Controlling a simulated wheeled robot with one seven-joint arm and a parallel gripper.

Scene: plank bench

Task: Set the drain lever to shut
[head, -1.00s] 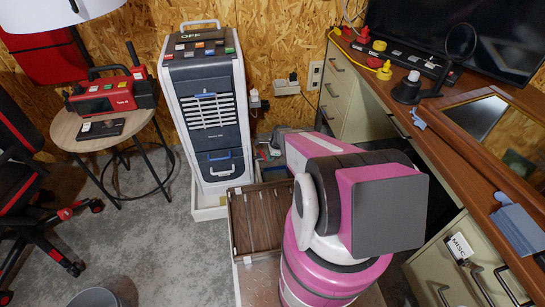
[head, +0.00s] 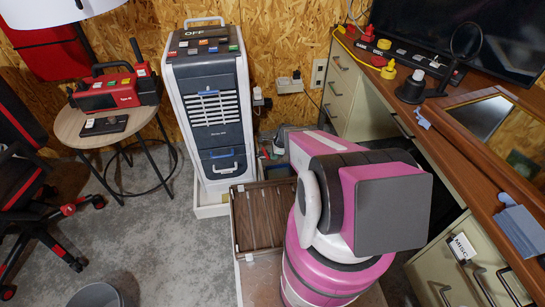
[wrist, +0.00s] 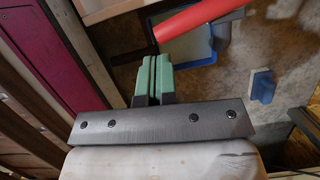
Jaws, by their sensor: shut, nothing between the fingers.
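My gripper (wrist: 152,76) shows in the wrist view with its green fingertips pressed together and nothing between them. In the head view my own arm hides it. I cannot pick out the drain lever for certain. A grey-and-white cooler (head: 212,110) stands upright against the back wall, with a sign reading OFF on its top. It has a blue tab (head: 208,93) on its grille and, low on its front, a blue bar (head: 222,155) above a white handle (head: 221,170). My gripper does not touch the cooler in either view.
In the wrist view a red cylinder (wrist: 190,22) lies by a blue tray (wrist: 187,48), near the fingertips, and a small blue block (wrist: 262,87) is at right. A round side table (head: 80,122) stands left, a wooden desk (head: 450,140) right. Grey floor (head: 150,235) is open at left.

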